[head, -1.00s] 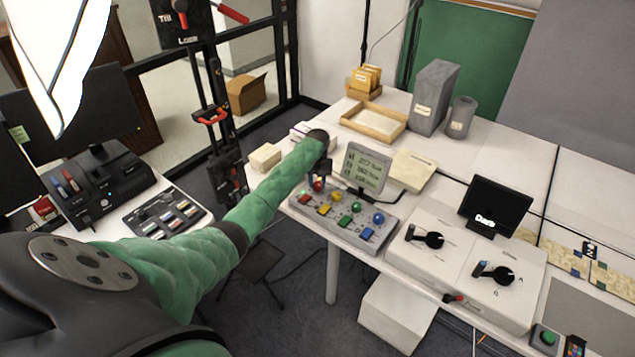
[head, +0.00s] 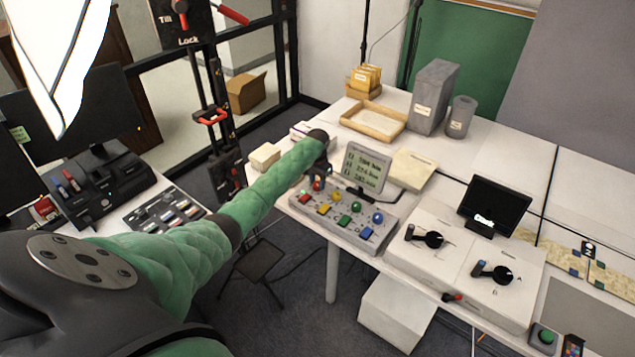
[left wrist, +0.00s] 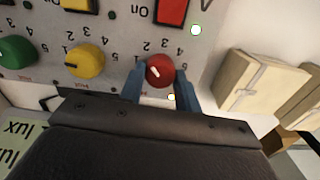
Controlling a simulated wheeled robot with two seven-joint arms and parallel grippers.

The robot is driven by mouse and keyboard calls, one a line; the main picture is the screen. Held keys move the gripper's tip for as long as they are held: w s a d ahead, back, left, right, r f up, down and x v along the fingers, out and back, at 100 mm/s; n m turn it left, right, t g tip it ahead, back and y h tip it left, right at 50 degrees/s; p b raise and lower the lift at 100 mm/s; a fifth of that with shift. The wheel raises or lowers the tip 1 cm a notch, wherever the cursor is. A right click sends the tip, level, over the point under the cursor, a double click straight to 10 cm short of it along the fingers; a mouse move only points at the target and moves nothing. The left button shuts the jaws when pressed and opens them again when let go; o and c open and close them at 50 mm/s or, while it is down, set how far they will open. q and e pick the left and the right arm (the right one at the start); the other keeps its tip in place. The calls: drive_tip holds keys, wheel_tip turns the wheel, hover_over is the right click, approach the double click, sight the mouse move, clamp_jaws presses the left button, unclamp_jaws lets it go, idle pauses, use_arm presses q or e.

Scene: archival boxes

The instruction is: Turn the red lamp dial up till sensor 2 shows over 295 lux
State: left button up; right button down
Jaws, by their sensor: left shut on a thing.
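The red lamp dial (left wrist: 159,70) sits on the grey control panel (left wrist: 118,60) and has a white pointer mark. In the left wrist view, the blue fingers of my left gripper (left wrist: 161,82) stand on both sides of it, shut on it. In the head view, my left gripper (head: 319,174) reaches down over the red dial (head: 317,186) at the panel's left end. The sensor display (head: 365,168) stands behind the panel with three rows of readings. Its digits are too small to read surely. My right gripper is out of view.
Yellow (head: 325,210), green and blue dials and coloured buttons stand close beside the red dial. Two white boxes with black knobs (head: 428,240) are to the right. A wooden tray (head: 373,121) and grey file boxes stand at the back.

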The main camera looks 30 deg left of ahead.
sight(317, 183)
use_arm(q)
drive_tip(key=shift+r, duration=0.1)
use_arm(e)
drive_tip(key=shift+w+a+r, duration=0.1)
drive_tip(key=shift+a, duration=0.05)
use_arm(q)
drive_tip(key=o, duration=1)
drive_tip(key=shift+c, duration=0.2)
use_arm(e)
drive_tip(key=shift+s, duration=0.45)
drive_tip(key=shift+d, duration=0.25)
use_arm(q)
drive_tip(key=shift+r, duration=0.25)
wheel_tip(317, 183, up, 6)
drive_tip(key=b, duration=0.3)
drive_tip(key=shift+r, duration=0.65)
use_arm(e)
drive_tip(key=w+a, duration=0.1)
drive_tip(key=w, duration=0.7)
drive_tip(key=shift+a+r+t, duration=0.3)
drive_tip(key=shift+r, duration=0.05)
